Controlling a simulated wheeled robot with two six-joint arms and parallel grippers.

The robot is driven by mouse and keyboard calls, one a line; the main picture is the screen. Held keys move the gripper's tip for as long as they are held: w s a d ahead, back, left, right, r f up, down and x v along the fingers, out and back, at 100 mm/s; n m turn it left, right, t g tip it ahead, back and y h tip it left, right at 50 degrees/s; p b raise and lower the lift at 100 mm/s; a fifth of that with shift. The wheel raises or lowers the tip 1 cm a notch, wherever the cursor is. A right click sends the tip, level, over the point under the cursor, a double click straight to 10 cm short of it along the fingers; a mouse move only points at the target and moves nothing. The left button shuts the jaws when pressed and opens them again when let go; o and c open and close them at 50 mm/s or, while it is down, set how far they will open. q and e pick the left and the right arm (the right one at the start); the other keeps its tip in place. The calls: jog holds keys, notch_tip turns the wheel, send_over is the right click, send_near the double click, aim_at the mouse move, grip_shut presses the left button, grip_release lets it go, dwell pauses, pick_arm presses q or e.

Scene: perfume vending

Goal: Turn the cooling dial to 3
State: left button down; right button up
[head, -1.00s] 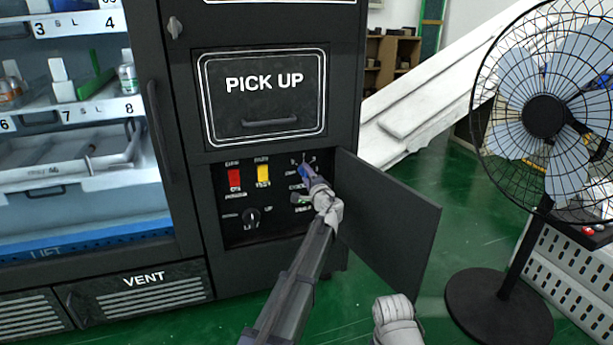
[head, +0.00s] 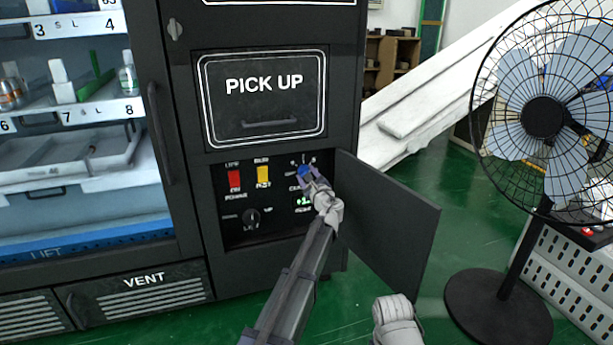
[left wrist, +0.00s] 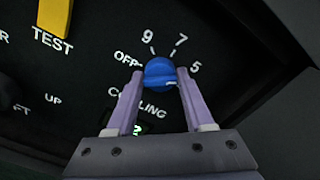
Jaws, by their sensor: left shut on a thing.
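The blue cooling dial (head: 303,170) is at the upper right of the control panel, partly hidden by my left gripper (head: 307,176). In the left wrist view the blue dial (left wrist: 159,71) sits between the two purple fingers of my left gripper (left wrist: 160,78), which is shut on it. The marks OFF, 9, 7 and 5 show around the dial; no 3 is visible. A short white line on the dial points right, toward the right finger, below the 5. A small green display (head: 304,202) is below the dial; its digits are mostly hidden in the wrist view.
A red switch (head: 234,180), a yellow TEST switch (head: 263,175) and a black lift knob (head: 251,216) share the panel. The open panel door (head: 388,225) stands just right of my left arm. A fan (head: 543,117) stands farther right.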

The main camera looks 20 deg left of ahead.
pick_arm(q)
jog(key=shift+d+m, duration=0.2)
jog(key=shift+m, duration=4.4)
jog(key=shift+c, duration=1.4)
grip_release()
jog(key=v, duration=0.7)
jog(key=shift+s+d, duration=0.2)
jog(key=shift+s, duration=0.1)
